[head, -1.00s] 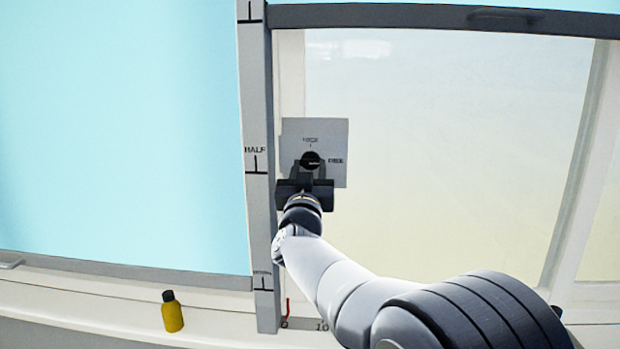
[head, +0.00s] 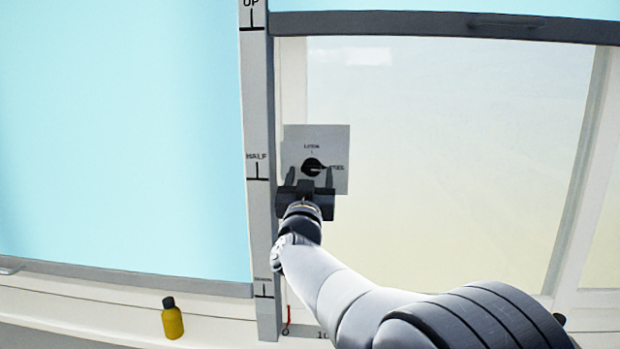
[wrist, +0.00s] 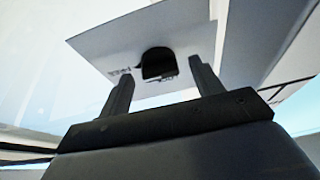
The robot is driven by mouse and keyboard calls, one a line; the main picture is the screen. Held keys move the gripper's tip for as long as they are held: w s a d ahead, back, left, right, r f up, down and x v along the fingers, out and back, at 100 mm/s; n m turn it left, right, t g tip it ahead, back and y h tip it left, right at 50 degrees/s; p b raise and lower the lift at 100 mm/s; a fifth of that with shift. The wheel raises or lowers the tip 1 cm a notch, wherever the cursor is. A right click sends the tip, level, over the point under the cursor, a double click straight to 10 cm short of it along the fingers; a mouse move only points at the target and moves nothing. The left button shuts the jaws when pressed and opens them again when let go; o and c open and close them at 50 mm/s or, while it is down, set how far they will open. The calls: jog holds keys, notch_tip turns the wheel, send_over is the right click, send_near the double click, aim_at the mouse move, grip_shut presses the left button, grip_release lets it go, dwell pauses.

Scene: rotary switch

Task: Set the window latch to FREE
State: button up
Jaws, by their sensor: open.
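The window latch is a black round knob (head: 313,166) on a square grey plate (head: 340,140), with LOCK marked above and FREE to its right. The knob's pointed end with a pale mark faces right, toward FREE. My gripper (head: 310,178) is open, one finger on each side just below the knob, with nothing between them. In the wrist view the knob (wrist: 158,62) shows beyond and between the two spread fingers (wrist: 163,82), apart from them; the plate (wrist: 115,45) lies behind.
A grey upright strip (head: 259,120) marked UP and HALF stands left of the plate. A pale blue blind (head: 120,140) fills the left side. A yellow bottle with a black cap (head: 172,322) stands on the sill, below and left. The window pane right of the plate is clear.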

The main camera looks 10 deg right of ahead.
jog(key=b+v, duration=0.2)
jog(key=v, duration=0.8)
jog(key=shift+s, duration=0.2)
jog(key=shift+w, duration=0.1)
jog(key=p+x, duration=0.2)
jog(key=x, duration=0.9)
jog(key=n, duration=0.1)
jog(key=n+y+p, duration=0.1)
jog(key=shift+s+n, duration=0.25)
jog(key=shift+n, duration=0.15)
jog(key=shift+f+n+y, duration=0.1)
jog(key=shift+n+y, duration=0.2)
jog(key=shift+f+m, duration=0.1)
jog(key=shift+m, duration=0.3)
